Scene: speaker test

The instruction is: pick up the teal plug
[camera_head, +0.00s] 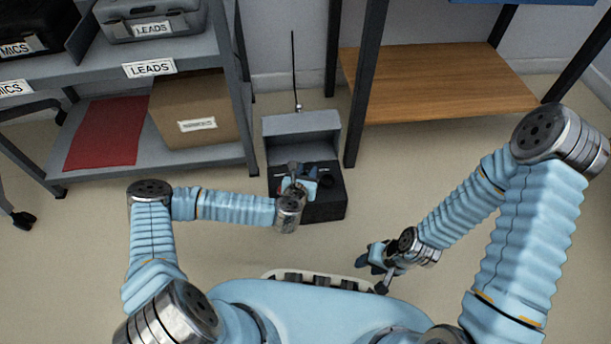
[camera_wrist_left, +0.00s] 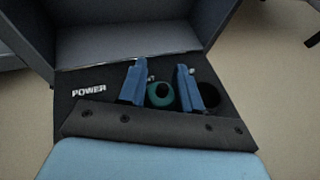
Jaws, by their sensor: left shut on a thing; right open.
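The teal plug (camera_wrist_left: 160,94) shows in the left wrist view as a round teal piece with a dark centre. It is between the two blue fingers of my left gripper (camera_wrist_left: 165,80), which is shut on it. The plug is at the dark box (camera_wrist_left: 72,112) marked POWER; I cannot tell whether it is seated or lifted. In the head view my left gripper (camera_head: 301,178) is over this open box (camera_head: 325,209) and hides the plug. My right gripper (camera_head: 376,263) is open and empty, low and right of the box.
The box's grey lid (camera_head: 300,125) stands raised behind it, with a thin rod beyond. A grey shelf (camera_head: 210,158) with a cardboard box (camera_head: 192,110) and a red sheet (camera_head: 104,132) is left. A wooden shelf (camera_head: 435,80) is back right. The floor between is clear.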

